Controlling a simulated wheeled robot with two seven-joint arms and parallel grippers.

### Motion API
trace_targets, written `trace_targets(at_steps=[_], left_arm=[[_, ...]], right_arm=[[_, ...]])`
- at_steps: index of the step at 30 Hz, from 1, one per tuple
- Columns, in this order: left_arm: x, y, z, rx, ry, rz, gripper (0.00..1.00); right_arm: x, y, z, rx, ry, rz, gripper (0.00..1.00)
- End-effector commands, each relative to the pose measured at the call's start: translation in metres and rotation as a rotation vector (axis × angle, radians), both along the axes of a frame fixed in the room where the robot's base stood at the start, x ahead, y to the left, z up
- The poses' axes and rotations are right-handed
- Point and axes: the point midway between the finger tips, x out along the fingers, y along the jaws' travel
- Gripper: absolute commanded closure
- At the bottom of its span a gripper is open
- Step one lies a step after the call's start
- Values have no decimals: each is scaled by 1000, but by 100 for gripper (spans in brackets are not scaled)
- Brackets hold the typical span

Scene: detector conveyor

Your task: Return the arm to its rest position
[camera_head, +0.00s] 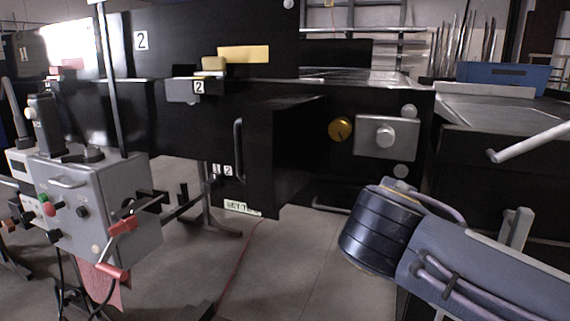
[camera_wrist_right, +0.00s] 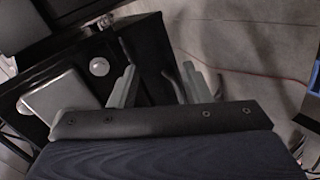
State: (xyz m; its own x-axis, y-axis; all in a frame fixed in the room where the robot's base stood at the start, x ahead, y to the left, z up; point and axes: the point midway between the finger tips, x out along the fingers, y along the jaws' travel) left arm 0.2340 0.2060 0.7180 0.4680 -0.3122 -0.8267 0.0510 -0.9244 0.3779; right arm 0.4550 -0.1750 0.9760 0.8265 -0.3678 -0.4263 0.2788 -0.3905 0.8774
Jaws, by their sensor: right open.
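My right arm (camera_head: 455,250) comes in from the lower right in the head view, its dark banded wrist in front of the black machine. Its gripper is hidden behind the wrist there. In the right wrist view my right gripper (camera_wrist_right: 160,75) has its two grey fingers apart, with nothing between them. The fingers are beside the black machine housing, with grey floor beyond; I cannot tell whether they touch it. My left arm and left gripper are not in view.
The black machine (camera_head: 225,130) has an open door panel (camera_head: 300,155), a brass knob (camera_head: 340,130) and a silver latch plate (camera_head: 387,137). A grey control box (camera_head: 85,205) with red handles stands left. A blue bin (camera_head: 505,78) is at back right. Floor (camera_head: 290,270) is open below.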

Motion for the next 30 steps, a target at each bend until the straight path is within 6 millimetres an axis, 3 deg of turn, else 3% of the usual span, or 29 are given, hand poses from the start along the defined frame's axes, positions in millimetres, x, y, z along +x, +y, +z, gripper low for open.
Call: trace_targets(at_steps=[1, 3, 7, 12, 15, 24, 30], left_arm=[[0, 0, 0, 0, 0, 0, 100], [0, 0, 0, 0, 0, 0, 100], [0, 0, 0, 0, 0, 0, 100], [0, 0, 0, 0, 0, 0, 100], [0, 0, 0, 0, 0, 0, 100], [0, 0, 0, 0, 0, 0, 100], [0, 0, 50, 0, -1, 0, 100]], right_arm=[[-9, -22, -25, 68, 62, -26, 56], [-25, -43, -59, 173, 149, -55, 56], [-67, -70, -121, 406, 292, -126, 56], [-136, -76, -190, 765, 419, -259, 56], [-168, -67, -215, 959, 449, -339, 56], [-222, -33, -259, 1421, 415, -561, 56], [-221, -31, -209, 1424, 421, -554, 56]])
